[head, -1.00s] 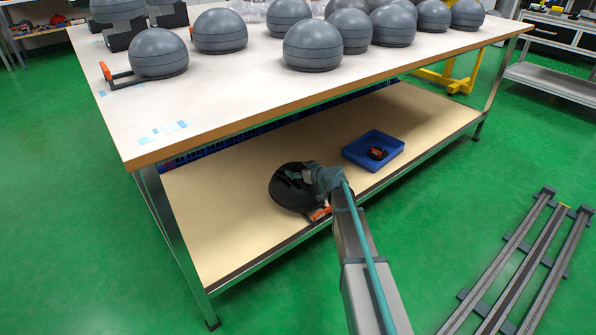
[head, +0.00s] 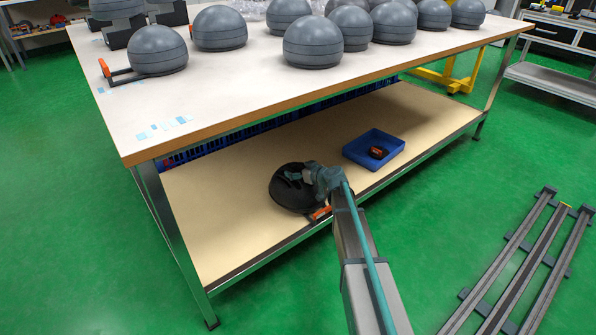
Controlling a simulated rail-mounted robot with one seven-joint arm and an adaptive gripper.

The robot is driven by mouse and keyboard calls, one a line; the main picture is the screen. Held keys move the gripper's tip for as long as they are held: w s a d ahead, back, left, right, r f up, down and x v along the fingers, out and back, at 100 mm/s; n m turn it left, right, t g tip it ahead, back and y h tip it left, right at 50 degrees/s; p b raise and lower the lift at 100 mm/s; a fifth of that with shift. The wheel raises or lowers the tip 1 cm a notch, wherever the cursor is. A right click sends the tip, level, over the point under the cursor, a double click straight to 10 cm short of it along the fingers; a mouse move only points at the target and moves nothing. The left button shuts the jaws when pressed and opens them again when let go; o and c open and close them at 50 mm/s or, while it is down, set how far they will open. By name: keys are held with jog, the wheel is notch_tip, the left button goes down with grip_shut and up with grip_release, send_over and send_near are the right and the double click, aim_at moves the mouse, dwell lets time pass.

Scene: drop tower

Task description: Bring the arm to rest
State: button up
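My arm reaches in from the bottom of the head view to the lower shelf (head: 235,225) of the workbench. My gripper (head: 293,177) is at the arm's far end, small and dark, over a dark round thing (head: 287,198) with an orange handle-like part (head: 320,212) at its front. The gripper overlaps the round thing in the picture. I cannot tell whether they touch, or whether the fingers are open or shut.
A blue tray (head: 361,155) with a small orange and black item (head: 378,152) is right of my gripper. Several grey domes (head: 313,42) stand on the tabletop (head: 230,95) above. Rails (head: 515,265) lie on the green floor at right.

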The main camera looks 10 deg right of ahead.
jog(key=shift+c, duration=1.2)
jog(key=shift+r+p, duration=0.3)
jog(key=shift+r, duration=0.9)
jog(key=shift+r+p, duration=0.75)
jog(key=shift+r, duration=1.65)
